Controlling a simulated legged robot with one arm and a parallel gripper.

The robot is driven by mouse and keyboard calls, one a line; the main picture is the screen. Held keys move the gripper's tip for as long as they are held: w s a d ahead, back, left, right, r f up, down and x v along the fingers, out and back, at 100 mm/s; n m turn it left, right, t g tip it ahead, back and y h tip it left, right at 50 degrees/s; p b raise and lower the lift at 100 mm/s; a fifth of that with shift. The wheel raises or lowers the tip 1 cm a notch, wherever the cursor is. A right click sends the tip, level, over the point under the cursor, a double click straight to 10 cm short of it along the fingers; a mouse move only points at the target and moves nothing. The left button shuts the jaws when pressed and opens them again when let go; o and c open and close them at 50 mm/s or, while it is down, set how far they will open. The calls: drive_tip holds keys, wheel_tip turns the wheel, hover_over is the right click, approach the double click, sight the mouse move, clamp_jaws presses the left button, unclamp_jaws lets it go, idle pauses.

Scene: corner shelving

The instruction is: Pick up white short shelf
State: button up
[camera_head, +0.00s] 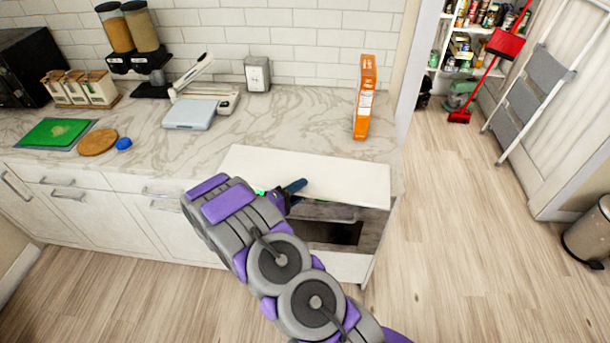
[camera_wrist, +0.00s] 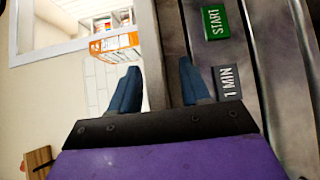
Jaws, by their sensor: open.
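A white flat panel (camera_head: 320,176), which looks like the white short shelf, lies at the counter's front right, above a dark opening. My gripper (camera_head: 290,190) is at its front edge, partly hidden by my arm. In the wrist view, my gripper (camera_wrist: 158,80) is open. Its two blue fingers stand apart, with a pale, narrow upright edge between them. I cannot tell whether they touch it or whether that edge belongs to the panel.
An orange box (camera_head: 364,98) stands behind the panel.

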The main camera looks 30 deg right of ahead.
drive_tip(key=shift+a, duration=0.4)
drive_tip(key=shift+a+r, duration=0.1)
drive_tip(key=shift+a, duration=0.4)
drive_tip(key=shift+c, duration=1.2)
drive_tip(key=shift+a, duration=0.1)
drive_tip(key=shift+c, duration=0.7)
drive_tip(key=shift+d, duration=0.7)
clamp_jaws()
drive_tip(key=shift+a, duration=0.25)
